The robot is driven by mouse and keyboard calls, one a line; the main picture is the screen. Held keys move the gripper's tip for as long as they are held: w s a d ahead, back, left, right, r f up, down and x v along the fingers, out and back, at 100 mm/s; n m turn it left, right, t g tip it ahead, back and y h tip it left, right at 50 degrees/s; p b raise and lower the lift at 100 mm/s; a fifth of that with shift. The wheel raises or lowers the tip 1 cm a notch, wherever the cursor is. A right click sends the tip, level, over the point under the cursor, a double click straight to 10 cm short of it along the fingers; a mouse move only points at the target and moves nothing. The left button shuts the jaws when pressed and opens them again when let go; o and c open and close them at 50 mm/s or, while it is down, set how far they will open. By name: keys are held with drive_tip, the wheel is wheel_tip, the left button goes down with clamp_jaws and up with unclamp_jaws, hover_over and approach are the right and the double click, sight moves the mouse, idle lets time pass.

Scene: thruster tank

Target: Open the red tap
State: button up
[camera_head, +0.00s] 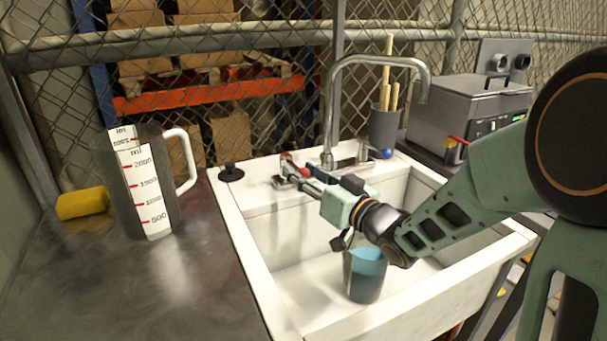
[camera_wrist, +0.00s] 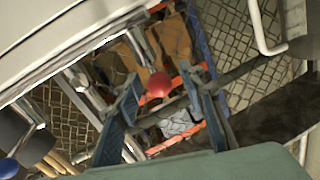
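The red tap knob (camera_head: 305,172) is a small ball at the back left of the sink, by the base of the curved faucet (camera_head: 332,110). My gripper (camera_head: 292,172) reaches over the basin to it from the front right. In the wrist view, the red knob (camera_wrist: 158,85) shows between the two spread fingers of my gripper (camera_wrist: 168,90). The gripper is open. I cannot tell whether a finger touches the knob. A blue knob (camera_head: 387,154) sits at the right of the faucet and shows in the wrist view's lower left corner (camera_wrist: 8,168).
A measuring jug (camera_head: 145,190) and a yellow sponge (camera_head: 82,204) are on the left counter. A black plug (camera_head: 231,173) is on the rim. A brush pot (camera_head: 384,126) stands behind.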

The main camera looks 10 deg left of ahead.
drive_tip(key=shift+c, duration=0.3)
clamp_jaws()
drive_tip(key=shift+a, duration=0.1)
